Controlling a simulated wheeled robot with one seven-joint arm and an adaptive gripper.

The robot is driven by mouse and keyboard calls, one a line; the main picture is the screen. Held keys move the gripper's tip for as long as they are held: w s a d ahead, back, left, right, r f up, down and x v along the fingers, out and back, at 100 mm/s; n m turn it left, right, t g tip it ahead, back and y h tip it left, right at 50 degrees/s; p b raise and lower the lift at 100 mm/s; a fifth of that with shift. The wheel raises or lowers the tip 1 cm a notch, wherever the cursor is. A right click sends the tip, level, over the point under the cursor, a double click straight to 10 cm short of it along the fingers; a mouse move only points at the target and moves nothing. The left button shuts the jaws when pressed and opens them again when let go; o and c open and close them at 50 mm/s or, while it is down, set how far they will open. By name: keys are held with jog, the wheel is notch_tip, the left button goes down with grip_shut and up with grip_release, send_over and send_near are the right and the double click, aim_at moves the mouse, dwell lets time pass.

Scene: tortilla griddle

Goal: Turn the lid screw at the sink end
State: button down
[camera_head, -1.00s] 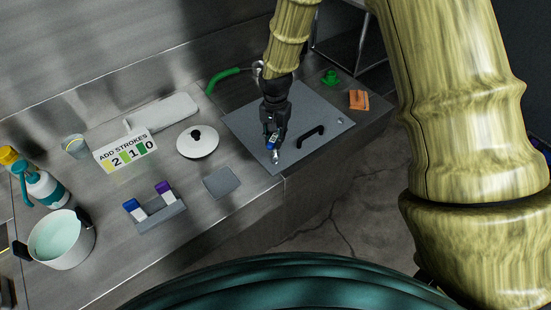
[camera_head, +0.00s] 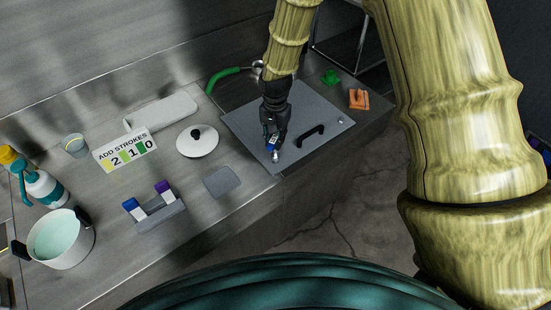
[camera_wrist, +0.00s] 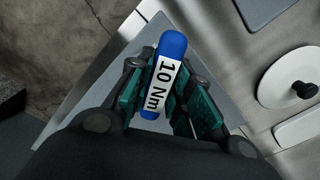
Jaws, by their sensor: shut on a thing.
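My gripper (camera_head: 273,136) is shut on a blue driver (camera_wrist: 173,44) with a white label reading "10 Nm". In the wrist view the driver's handle lies between my two green-padded fingers. In the head view my gripper points down over the grey lid (camera_head: 250,118), near its front left edge. The driver's bright metal tip (camera_head: 275,156) reaches down to the lid's surface there. I cannot make out a screw under the tip, nor whether the tip is seated. A black handle (camera_head: 311,135) stands on the lid to the right of my gripper.
A green hose (camera_head: 223,77) lies behind the lid; a green piece (camera_head: 330,77) and orange cloth (camera_head: 359,100) lie to the right. Left are a round white lid (camera_head: 197,141), a grey pad (camera_head: 221,181), a rack (camera_head: 157,216) with blue and purple-topped drivers, and a pot (camera_head: 62,240).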

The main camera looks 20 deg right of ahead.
jog(key=shift+f+b, duration=0.3)
jog(key=shift+f, duration=0.25)
dwell(0.4)
jog(key=shift+m+p, duration=0.4)
jog(key=shift+m, duration=2.2)
jog(key=m+p, duration=0.1)
jog(key=m, duration=0.4)
jog(key=shift+p, duration=0.3)
jog(key=m+p, duration=0.1)
jog(key=m, duration=0.4)
jog(key=shift+w+m, duration=0.1)
jog(key=shift+m, duration=3.1)
jog(key=shift+n, duration=1)
